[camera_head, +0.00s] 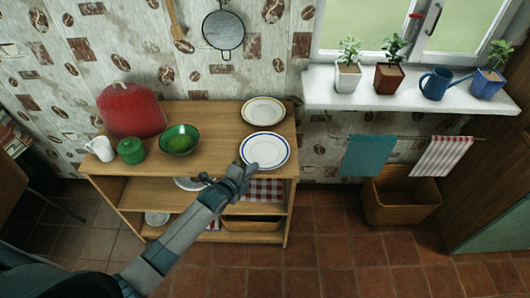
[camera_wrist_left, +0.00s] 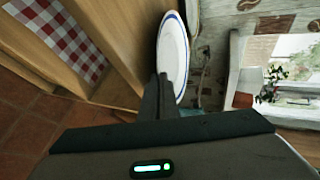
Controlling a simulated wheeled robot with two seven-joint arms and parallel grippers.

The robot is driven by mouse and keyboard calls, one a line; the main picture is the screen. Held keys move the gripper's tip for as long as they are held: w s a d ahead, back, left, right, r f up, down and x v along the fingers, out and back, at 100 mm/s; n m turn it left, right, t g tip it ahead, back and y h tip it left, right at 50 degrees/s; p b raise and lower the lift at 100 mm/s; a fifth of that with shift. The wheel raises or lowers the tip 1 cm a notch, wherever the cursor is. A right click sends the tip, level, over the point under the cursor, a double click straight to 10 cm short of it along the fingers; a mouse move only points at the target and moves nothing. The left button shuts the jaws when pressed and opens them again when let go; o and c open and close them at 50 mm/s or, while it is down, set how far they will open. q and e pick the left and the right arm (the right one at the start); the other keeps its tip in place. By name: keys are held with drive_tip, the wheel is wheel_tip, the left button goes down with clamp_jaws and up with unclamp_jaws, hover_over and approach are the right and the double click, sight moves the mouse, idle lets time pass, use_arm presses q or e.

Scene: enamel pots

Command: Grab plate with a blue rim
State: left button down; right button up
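The white plate with a blue rim (camera_head: 265,150) is on the wooden shelf's top at its right front, in front of a plate with a yellowish rim (camera_head: 263,111). In the left wrist view the blue-rimmed plate (camera_wrist_left: 173,55) appears nearly edge-on, just beyond the fingers. My left gripper (camera_head: 245,169) is at the plate's front left edge. Its fingers (camera_wrist_left: 163,85) are close together and overlap the rim, seemingly shut on it; the contact itself is partly hidden. My right gripper is in neither view.
A green bowl (camera_head: 179,140), green pot (camera_head: 131,151), white jug (camera_head: 101,149) and red covered item (camera_head: 130,108) stand to the left on the wooden shelf (camera_head: 216,128). A windowsill (camera_head: 420,99) with potted plants is at right. A wicker basket (camera_head: 400,205) stands on the floor below.

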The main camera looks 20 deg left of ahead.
use_arm(q)
drive_tip(key=shift+r, duration=0.2)
drive_tip(key=shift+r+b, duration=0.3)
drive_tip(key=shift+r, duration=0.25)
wheel_tip(320, 180, up, 2)
drive_tip(key=shift+r+b, duration=0.15)
drive_tip(key=shift+b, duration=0.2)
drive_tip(key=s+d+r+b, duration=0.2)
drive_tip(key=s+d+r, duration=0.4)
drive_tip(key=s, duration=0.3)
drive_tip(key=shift+s+d+r, duration=0.2)
drive_tip(key=shift+d+r, duration=0.2)
drive_tip(key=shift+r, duration=0.25)
drive_tip(key=shift+w, duration=0.1)
